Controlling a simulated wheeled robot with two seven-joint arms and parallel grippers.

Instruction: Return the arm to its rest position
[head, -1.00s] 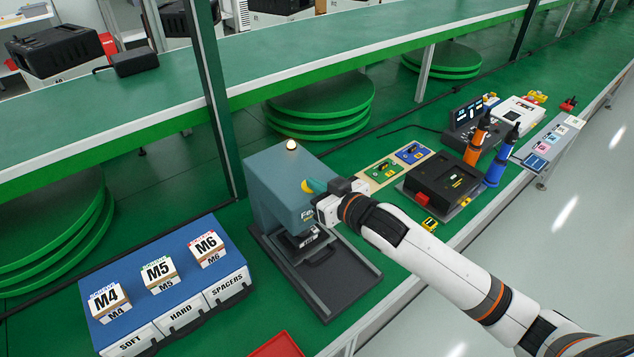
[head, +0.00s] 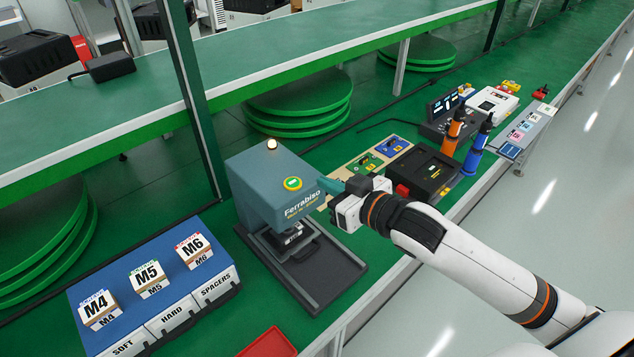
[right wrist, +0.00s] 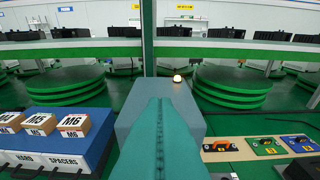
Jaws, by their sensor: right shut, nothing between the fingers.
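My right arm reaches in from the lower right in the head view. Its teal-fingered right gripper (head: 333,187) is shut and empty, beside the right side of the grey-blue Ferrabiso press (head: 262,185). In the right wrist view the shut fingers (right wrist: 160,110) point forward, with the press (right wrist: 185,97) behind them. The press has a lit lamp on top and a green-and-yellow button, which shows uncovered in the head view. Whether the fingertips touch the press I cannot tell. My left gripper is not in view.
A blue bin unit (head: 150,280) with M4, M5 and M6 boxes stands left of the press. A red tray (head: 268,344) lies at the front. A black fixture (head: 428,174) and orange and blue bottles (head: 478,148) stand to the right. The floor beyond the bench is clear.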

